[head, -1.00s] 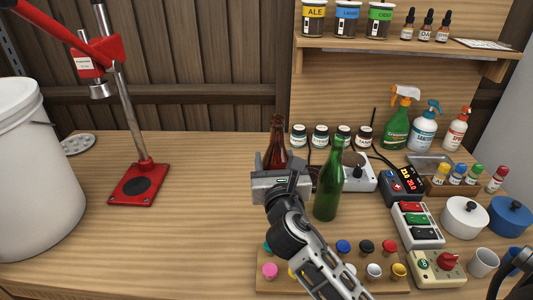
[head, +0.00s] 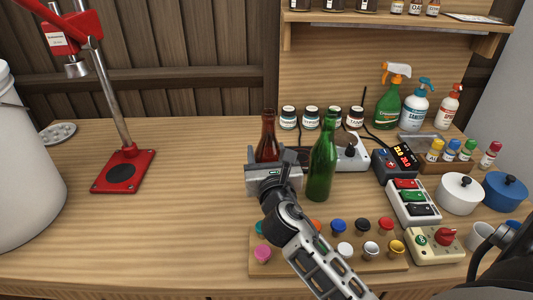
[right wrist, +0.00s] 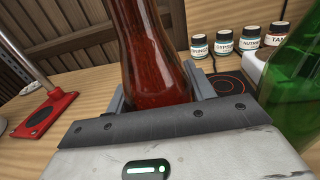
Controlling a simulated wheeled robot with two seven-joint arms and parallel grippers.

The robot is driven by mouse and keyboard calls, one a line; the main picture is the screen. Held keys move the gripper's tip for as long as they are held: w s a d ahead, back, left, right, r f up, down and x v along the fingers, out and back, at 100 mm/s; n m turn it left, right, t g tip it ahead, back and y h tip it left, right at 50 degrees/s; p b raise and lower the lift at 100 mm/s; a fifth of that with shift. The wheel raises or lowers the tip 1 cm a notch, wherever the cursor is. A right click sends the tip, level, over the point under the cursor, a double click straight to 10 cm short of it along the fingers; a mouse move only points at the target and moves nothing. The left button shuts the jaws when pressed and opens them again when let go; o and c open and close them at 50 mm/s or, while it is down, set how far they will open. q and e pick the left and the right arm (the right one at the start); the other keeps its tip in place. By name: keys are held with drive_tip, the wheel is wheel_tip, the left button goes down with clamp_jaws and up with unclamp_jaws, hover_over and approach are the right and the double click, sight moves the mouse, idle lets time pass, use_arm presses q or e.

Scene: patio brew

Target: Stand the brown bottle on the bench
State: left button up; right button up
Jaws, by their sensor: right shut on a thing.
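The brown bottle (head: 268,139) is upright between the fingers of my right gripper (head: 270,165), left of the green bottle (head: 322,160). The gripper is shut on it. In the right wrist view the brown bottle (right wrist: 150,50) fills the space between the two grey fingers. Its base is hidden behind the gripper in both views, so I cannot tell whether it touches the wooden bench (head: 185,215). My left gripper is not in view.
The green bottle stands close to the right gripper. A rack of coloured caps (head: 262,254) lies in front, partly under my arm. Jars (head: 288,117), a controller (head: 394,160) and a switch strip (head: 414,202) stand behind and right. The bench is clear left, towards the red press (head: 123,172).

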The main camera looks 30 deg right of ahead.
drive_tip(key=o, duration=1.1)
drive_tip(key=shift+f, duration=0.15)
drive_tip(key=shift+r, duration=0.25)
drive_tip(key=shift+b+v, duration=0.9)
drive_tip(key=shift+v, duration=5.2)
